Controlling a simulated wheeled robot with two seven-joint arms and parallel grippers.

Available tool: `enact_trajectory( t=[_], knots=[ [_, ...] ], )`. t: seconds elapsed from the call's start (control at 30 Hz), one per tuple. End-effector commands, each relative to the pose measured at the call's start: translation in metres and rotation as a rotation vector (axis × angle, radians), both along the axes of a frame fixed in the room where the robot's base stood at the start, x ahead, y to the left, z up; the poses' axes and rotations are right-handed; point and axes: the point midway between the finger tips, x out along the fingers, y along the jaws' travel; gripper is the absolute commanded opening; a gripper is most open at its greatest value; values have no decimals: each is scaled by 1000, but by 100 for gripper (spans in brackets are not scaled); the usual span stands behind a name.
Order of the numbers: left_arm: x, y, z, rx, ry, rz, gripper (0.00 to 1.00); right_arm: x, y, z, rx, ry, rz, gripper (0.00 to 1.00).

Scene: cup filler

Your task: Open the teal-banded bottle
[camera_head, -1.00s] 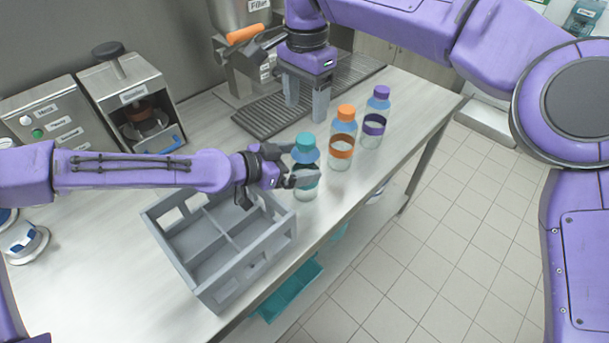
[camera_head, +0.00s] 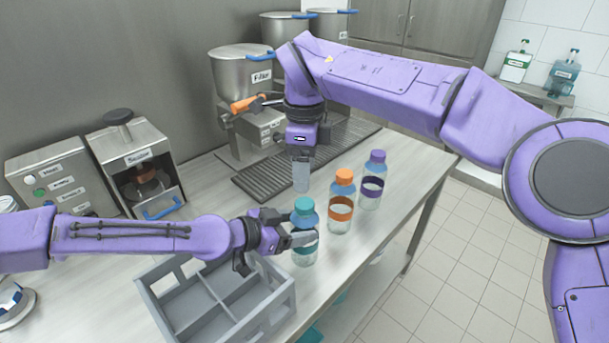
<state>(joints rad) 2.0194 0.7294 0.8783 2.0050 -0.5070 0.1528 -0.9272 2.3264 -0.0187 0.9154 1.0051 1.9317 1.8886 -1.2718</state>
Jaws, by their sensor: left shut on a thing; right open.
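The teal-banded bottle (camera_head: 306,252) stands upright on the counter, with its teal cap (camera_head: 304,205) on. My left gripper (camera_head: 303,238) comes in from the left and is shut on the bottle's body, around the height of its band, which its fingers largely hide. My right gripper (camera_head: 301,175) points down above the counter, just behind and above the teal cap. It is open and empty and apart from the cap; its fingers overlap in this view.
An orange-banded bottle (camera_head: 341,208) and a purple-banded bottle (camera_head: 372,185) stand close to the right. A grey divided crate (camera_head: 215,305) sits in front, below my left arm. The filler (camera_head: 243,80) with its drip grate (camera_head: 265,182) and a sealer (camera_head: 135,165) stand behind.

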Motion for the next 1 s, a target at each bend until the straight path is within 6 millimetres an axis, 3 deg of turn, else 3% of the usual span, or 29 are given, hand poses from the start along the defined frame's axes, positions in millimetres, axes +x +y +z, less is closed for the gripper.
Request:
enact_trajectory(
  t=[0.7, 0.9, 1.0],
  knots=[
    [0, 0, 0, 0, 0, 0, 0, 0, 0, 0, -1, 0, -2264, 66],
    [0, 0, 0, 0, 0, 0, 0, 0, 0, 0, -1, 0, -2766, 66],
    [0, 0, 0, 0, 0, 0, 0, 0, 0, 0, -1, 1, -2907, 66]
  ],
)
